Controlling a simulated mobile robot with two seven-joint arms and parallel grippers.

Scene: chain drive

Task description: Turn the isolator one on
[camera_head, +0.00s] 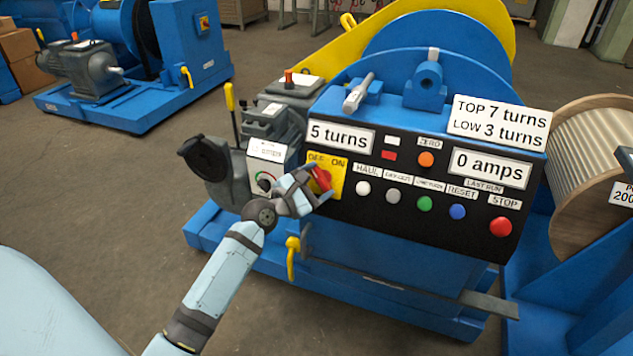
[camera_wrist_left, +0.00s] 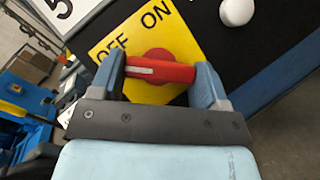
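The isolator is a yellow plate (camera_head: 339,165) marked OFF and ON with a red rotary handle (camera_head: 322,178), on the left part of the black control panel. In the left wrist view the handle (camera_wrist_left: 160,72) lies across the yellow plate (camera_wrist_left: 183,38), and its white line points left, below the word OFF. My left gripper (camera_head: 318,185) is at the handle. Its two fingers (camera_wrist_left: 160,84) are at opposite ends of the handle, with no gap seen between them and it. The fingers partly cover the handle's ends. My right gripper is not in view.
The panel (camera_head: 450,222) has a white button (camera_head: 363,188), a green button (camera_head: 424,203) and a red stop button (camera_head: 500,226). Its displays read 5 turns (camera_head: 340,136) and 0 amps (camera_head: 490,168). A yellow hook-like part (camera_head: 292,255) is below my left gripper. A wooden drum (camera_head: 585,150) stands at right.

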